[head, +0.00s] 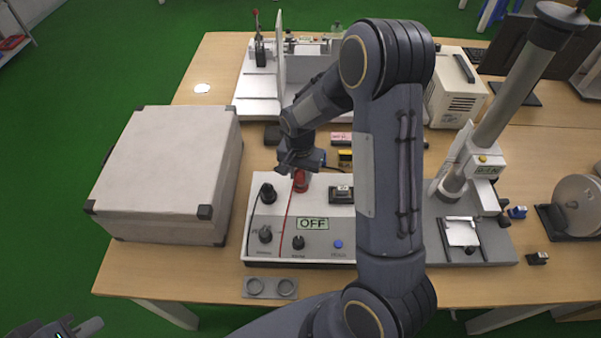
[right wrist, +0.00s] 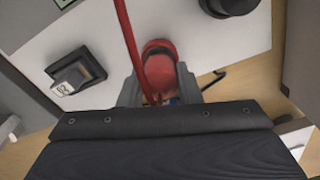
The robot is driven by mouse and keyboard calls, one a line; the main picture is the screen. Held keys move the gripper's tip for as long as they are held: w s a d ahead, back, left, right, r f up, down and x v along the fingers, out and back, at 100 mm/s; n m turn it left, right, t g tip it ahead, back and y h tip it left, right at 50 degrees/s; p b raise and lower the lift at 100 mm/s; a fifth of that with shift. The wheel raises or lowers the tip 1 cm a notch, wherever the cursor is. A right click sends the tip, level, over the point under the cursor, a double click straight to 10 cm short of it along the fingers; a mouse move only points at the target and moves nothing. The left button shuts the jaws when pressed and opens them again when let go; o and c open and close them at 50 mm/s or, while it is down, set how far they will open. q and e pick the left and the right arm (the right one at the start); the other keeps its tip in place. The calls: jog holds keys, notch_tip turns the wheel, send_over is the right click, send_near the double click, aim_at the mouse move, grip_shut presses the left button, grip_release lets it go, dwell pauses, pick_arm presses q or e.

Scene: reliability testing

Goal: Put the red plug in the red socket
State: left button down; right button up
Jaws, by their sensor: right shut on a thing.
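The red plug (head: 300,184) is at the far left part of the white control box (head: 273,226), with its red cable running down over the panel. In the right wrist view the red plug (right wrist: 160,76) sits between the two grey fingers. My right gripper (head: 300,167) is shut on it from above; its fingertips (right wrist: 160,92) flank the plug. The red socket is not clearly distinguishable; the plug and gripper cover that spot, so I cannot tell whether the plug is seated. My left gripper (head: 60,328) is at the bottom left corner, partly cut off, away from the table.
A black plug (head: 267,193) stands left of the red one, with a black cable. A black rocker switch (head: 341,195) is to the right. A large grey case (head: 165,170) stands close on the left. A grey two-hole holder (head: 270,288) lies in front of the box.

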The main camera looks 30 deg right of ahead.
aim_at(300, 171)
jog(key=shift+f+b, duration=0.65)
dwell(0.4)
jog(key=o, duration=0.7)
jog(key=shift+r, duration=0.1)
jog(key=shift+s+a+r+p, duration=0.1)
jog(key=shift+s+r+p, duration=0.05)
jog(key=shift+r+p, duration=4.65)
jog(key=shift+r+b, duration=0.65)
jog(key=shift+b, duration=0.15)
